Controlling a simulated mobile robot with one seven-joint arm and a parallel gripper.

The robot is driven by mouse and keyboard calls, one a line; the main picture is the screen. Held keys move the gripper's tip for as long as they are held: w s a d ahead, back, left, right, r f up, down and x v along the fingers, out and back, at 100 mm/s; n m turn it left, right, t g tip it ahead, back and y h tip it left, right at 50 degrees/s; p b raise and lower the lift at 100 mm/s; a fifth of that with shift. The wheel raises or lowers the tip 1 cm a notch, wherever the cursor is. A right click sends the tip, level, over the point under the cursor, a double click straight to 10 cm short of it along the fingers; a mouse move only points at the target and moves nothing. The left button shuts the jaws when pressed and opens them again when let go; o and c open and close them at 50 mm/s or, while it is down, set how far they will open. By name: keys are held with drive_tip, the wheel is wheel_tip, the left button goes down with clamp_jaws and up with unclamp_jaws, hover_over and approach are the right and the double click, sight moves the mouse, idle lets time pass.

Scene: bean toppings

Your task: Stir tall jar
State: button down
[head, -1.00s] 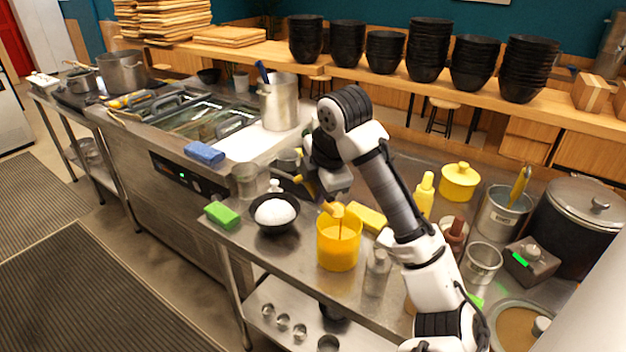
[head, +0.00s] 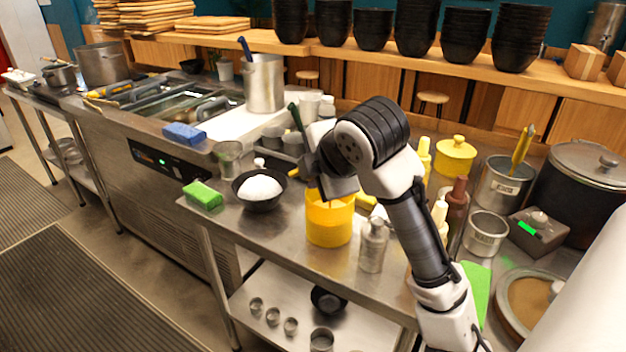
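A tall yellow jar (head: 329,226) stands upright on the steel counter, near its front edge. In the head view my gripper (head: 328,188) is right at its mouth, and my dark wrist covers most of the opening. The fingers are hidden, so I cannot see whether they are open or shut. The yellow-handled tool seen at the jar's mouth earlier is hidden now. The jar's contents are also hidden. Another tall vessel, a steel pot (head: 264,86) with a blue handle in it, stands further back on the left.
A black bowl of white stuff (head: 259,189) and a green sponge (head: 203,195) sit left of the jar. Sauce bottles (head: 455,205), a steel cup (head: 485,236) and a steel pot (head: 503,181) crowd the right.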

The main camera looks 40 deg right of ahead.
wheel_tip(320, 180, down, 10)
drive_tip(key=s+a+m+t+h+b, duration=0.1)
drive_tip(key=t+h+b, duration=0.3)
drive_tip(key=b, duration=2)
drive_tip(key=s+a+t, duration=0.1)
drive_tip(key=t, duration=0.3)
drive_tip(key=shift+s+a+r+m+t+b, duration=0.15)
drive_tip(key=shift+s+r+m+t+b, duration=0.15)
drive_tip(key=shift+m+b, duration=0.1)
drive_tip(key=shift+h, duration=0.4)
